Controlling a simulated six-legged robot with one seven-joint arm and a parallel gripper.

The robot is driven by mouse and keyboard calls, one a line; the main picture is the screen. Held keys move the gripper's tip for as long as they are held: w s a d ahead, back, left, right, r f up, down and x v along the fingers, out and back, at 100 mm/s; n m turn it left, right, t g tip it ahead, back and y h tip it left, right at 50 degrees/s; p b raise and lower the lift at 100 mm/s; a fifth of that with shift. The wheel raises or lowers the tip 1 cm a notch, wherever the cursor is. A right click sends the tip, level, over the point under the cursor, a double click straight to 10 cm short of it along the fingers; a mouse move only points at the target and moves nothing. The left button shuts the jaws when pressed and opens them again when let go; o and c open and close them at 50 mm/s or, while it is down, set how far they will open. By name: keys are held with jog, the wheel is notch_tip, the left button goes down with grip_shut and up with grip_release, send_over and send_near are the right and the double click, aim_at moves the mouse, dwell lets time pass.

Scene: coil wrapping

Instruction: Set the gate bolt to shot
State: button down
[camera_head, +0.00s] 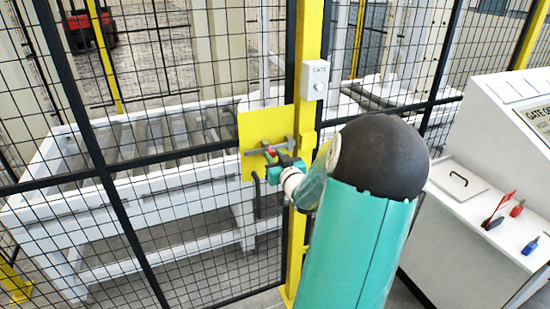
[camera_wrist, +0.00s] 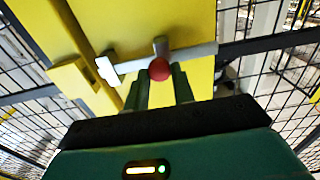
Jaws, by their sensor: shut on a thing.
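The gate bolt is a grey bar (camera_wrist: 195,54) lying across a yellow plate (camera_wrist: 190,20) on the mesh gate. A red knob (camera_wrist: 159,69) stands out from the bar. In the wrist view the bar's pale left end (camera_wrist: 105,69) shows beside the yellow keeper block (camera_wrist: 72,80) on the post; that end looks outside the keeper. My gripper (camera_wrist: 161,80) is shut on the knob, one finger on each side. In the head view the bolt (camera_head: 262,149) and plate (camera_head: 252,122) show left of the yellow post (camera_head: 307,60), with my gripper (camera_head: 277,166) at the bolt, partly hiding it.
A grey box marked GATE (camera_head: 315,80) is on the post above the bolt. Black mesh fencing (camera_head: 180,215) spreads on both sides, with a white roller conveyor (camera_head: 60,215) behind it. A white console (camera_head: 480,215) with red and blue items stands at the right.

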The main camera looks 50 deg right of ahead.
aim_at(283, 146)
jog(key=shift+s+d, duration=0.45)
jog(key=shift+d, duration=0.25)
jog(key=shift+s+d, duration=0.4)
jog(key=shift+d, duration=0.35)
jog(key=shift+s+d, duration=0.45)
jog(key=shift+d, duration=0.25)
jog(key=c, duration=1.2)
grip_release()
jog(key=shift+d, duration=0.15)
jog(key=v, duration=1.4)
jog(key=shift+w, duration=0.1)
jog(key=shift+w, duration=0.1)
